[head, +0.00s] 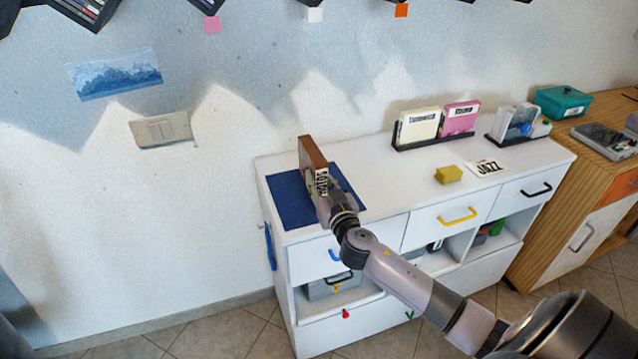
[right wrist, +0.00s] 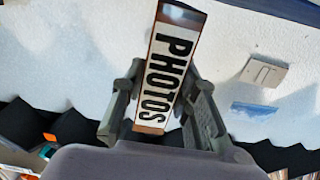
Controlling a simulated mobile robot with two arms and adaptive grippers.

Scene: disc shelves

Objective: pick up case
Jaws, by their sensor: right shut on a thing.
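A brown case (head: 311,158) with a white label stands upright over the blue mat (head: 291,203) at the left end of the white cabinet top. In the right wrist view the case (right wrist: 170,68) shows its narrow side with the word PHOTOS, between the two fingers. My right gripper (head: 323,190) is shut on the case; its fingers (right wrist: 165,105) lie along both sides of it. I cannot tell whether the case touches the mat. My left gripper is not in view.
On the white cabinet (head: 390,170) stand a black rack (head: 432,143) with a cream case (head: 418,127) and a pink case (head: 460,118), a yellow sponge-like block (head: 448,174) and a JAZZ card (head: 487,168). A wooden cabinet (head: 565,190) adjoins at right. Dark shelves (head: 85,12) hang above.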

